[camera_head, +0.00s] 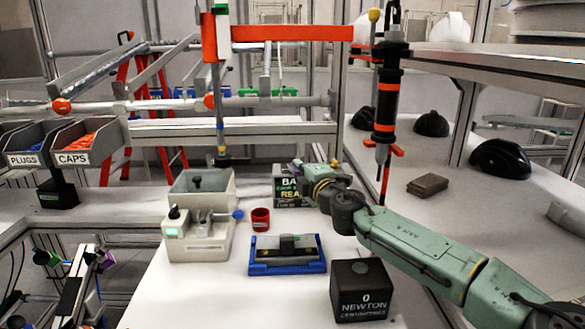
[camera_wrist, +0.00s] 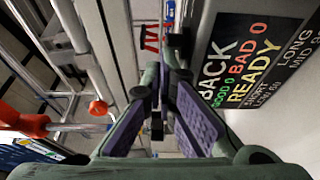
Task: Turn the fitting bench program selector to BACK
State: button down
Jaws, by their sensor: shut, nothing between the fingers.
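A dark display panel (camera_head: 290,198) stands at the back of the white bench, partly hidden by my arm. In the wrist view the panel (camera_wrist: 250,60) fills the upper right, close beside my fingers. It reads BACK, GOOD 0, BAD 0, READY, with smaller lines beside them. My gripper (camera_wrist: 165,70) is shut and empty, its purple-padded fingers meeting at the tips. In the head view my wrist is in front of the panel, and the fingers cannot be made out clearly. I cannot make out the selector knob in either view, nor whether my fingers touch anything.
A blue tray (camera_head: 287,270), a red cup (camera_head: 261,219), a grey fixture (camera_head: 198,240) and a black NEWTON box (camera_head: 361,290) occupy the bench. A black and orange tool (camera_head: 387,105) hangs above my arm. Dark helmet shells (camera_head: 499,158) lie on the right.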

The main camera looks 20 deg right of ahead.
jog(key=shift+s+d, duration=0.2)
jog(key=shift+d, duration=0.55)
